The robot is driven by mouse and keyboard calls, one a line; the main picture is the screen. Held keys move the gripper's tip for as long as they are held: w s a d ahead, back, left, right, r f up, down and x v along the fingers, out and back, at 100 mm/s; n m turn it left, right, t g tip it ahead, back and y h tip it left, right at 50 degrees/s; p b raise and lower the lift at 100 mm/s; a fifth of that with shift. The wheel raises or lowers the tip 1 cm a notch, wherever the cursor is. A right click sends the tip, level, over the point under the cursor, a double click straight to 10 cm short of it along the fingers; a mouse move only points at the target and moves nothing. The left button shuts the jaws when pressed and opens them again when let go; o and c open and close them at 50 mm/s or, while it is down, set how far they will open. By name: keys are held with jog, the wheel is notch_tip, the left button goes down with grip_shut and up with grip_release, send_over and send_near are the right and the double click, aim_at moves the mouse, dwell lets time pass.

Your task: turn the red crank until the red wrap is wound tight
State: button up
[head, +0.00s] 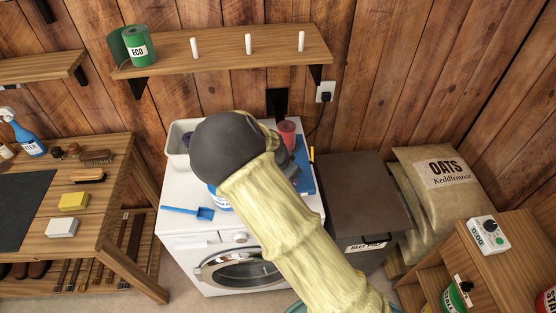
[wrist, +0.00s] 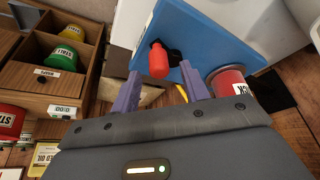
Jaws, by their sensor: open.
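In the wrist view my gripper (wrist: 160,76) is open, with its two purple fingers apart. A red crank handle (wrist: 158,60) on a dark arm shows between and just beyond the fingertips; I cannot tell whether they touch it. The crank is at a blue board (wrist: 195,32). A red cylinder (wrist: 232,84) with a grey rim and a partly cut-off white label is right of the right finger; I cannot tell if it is the wrap. In the head view my arm hides the crank; a reddish roll (head: 288,132) and the blue board (head: 305,181) show beside it.
The board is on a white washing machine (head: 184,226) with a blue scoop (head: 188,212) and a pale bin (head: 177,150). A brown feed bin (head: 360,194) stands right. A wall shelf (head: 215,46) with pegs and a green roll (head: 138,44) hangs above.

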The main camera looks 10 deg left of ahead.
jog(key=b+v, duration=0.2)
jog(key=v, duration=1.2)
jog(key=shift+r, duration=0.4)
jog(key=shift+s, duration=0.1)
jog(key=d+f+g, duration=0.2)
jog(key=d, duration=0.7)
jog(key=s+d+n+y, duration=0.2)
jog(key=s+d+n, duration=0.4)
jog(key=s+d, duration=0.8)
jog(key=shift+s+d+r+n+t+y, duration=0.15)
jog(key=shift+s+d+n+t+y, duration=0.2)
jog(key=shift+d, duration=0.85)
